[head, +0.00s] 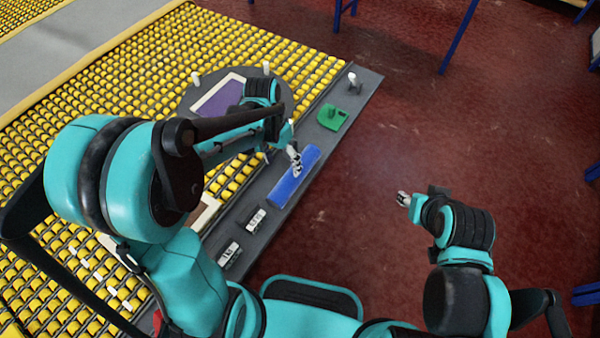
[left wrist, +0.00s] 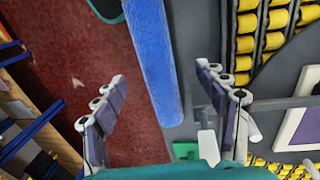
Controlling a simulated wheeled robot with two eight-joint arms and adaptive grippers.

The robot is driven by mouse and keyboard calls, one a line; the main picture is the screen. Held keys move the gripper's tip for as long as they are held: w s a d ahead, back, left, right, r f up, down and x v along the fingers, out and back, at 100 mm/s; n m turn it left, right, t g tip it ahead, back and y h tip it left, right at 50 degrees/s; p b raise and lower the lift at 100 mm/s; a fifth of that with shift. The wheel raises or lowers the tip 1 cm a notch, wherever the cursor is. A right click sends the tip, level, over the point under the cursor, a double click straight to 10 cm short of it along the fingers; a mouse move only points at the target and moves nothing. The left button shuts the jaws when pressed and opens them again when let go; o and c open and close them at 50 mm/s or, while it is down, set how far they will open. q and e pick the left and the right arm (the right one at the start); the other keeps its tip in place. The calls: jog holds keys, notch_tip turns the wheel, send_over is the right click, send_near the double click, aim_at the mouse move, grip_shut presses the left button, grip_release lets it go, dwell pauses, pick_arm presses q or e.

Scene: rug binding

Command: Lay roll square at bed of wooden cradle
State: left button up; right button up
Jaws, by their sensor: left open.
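A blue roll (head: 292,180) lies slantwise on the grey ledge along the front of the roller table. In the left wrist view the blue roll (left wrist: 155,60) runs down between the two fingers and appears clear of both. My left gripper (head: 294,157) is open and empty, close over the roll. It also shows in the left wrist view (left wrist: 165,105), fingers wide apart. My right gripper (head: 403,198) is off to the right above the floor; its jaws are too small to read. I cannot make out a wooden cradle for certain; a brown, tan-edged piece (head: 203,214) is mostly hidden behind my left arm.
A green piece (head: 331,117) and a small post (head: 353,80) stand farther along the ledge. Two small labelled blocks (head: 255,220) (head: 229,253) sit nearer. A round grey plate (head: 188,102) holds a purple panel (head: 216,98). Yellow rollers lie left; open red floor lies right.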

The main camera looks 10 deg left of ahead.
aim_at(289, 177)
pick_arm(q)
jog(key=shift+d+f+b, duration=0.25)
jog(key=shift+f+b, duration=0.15)
jog(key=shift+f, duration=0.65)
jog(key=f+b, duration=0.1)
jog(key=f, duration=0.1)
jog(key=d+f+b, duration=0.1)
jog(key=f+b, duration=0.1)
jog(key=f, duration=0.1)
jog(key=shift+s+d+f, duration=0.15)
jog(key=shift+d+f, duration=0.05)
jog(key=shift+r, duration=0.1)
jog(key=c, duration=1.4)
jog(key=shift+c, duration=0.2)
jog(key=shift+r, duration=0.1)
